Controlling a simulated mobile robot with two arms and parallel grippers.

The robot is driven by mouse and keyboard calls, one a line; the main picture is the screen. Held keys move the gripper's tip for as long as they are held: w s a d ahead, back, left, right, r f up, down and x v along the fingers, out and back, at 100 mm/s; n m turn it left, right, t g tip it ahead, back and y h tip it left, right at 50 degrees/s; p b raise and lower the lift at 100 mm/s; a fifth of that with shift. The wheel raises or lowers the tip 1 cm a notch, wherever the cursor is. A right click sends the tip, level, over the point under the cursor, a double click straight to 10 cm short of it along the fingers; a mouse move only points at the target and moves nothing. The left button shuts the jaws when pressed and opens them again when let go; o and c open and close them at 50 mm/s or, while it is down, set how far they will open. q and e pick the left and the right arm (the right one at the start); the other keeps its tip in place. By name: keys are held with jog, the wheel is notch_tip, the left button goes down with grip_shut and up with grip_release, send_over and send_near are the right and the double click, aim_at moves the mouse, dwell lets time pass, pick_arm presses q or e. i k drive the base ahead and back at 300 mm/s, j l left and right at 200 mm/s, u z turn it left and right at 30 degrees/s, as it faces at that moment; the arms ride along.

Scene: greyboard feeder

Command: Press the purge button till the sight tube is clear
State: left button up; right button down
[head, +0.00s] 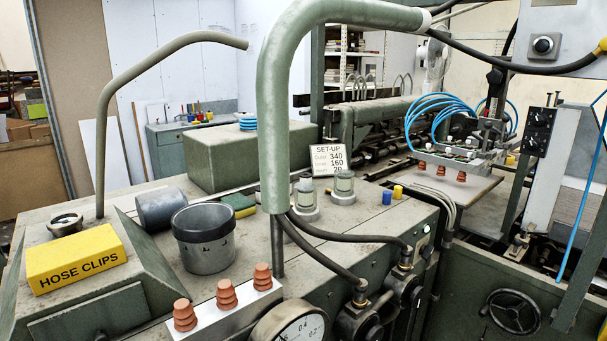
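Neither gripper is in view. No button is legibly marked purge. A dark round push button (543,45) sits on a grey box at the upper right, and a small pale button or lamp (426,229) is on the machine's front face; I cannot tell whether either is the purge button. Two short glass cylinders with grey caps stand upright on the machine top, a left one (305,194) and a right one (343,187). They look like sight glasses, but what is inside is too small to tell. A thick green pipe (272,130) passes just left of them.
A yellow hose clips box (75,260), a grey cup (205,240) and a white bar with orange suckers (225,315) occupy the machine top (140,262). A gauge (295,326) and black hoses (335,232) crowd the front. A set-up card (328,158) stands behind.

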aim_at(541, 46)
jog(key=k+z, duration=0.1)
jog(key=z, duration=0.3)
jog(key=i+z, duration=0.1)
jog(key=z, duration=0.45)
jog(key=k+l, duration=0.15)
jog(key=k, duration=0.25)
jog(key=i+l, duration=0.8)
jog(key=l, duration=0.15)
jog(key=u, duration=1.1)
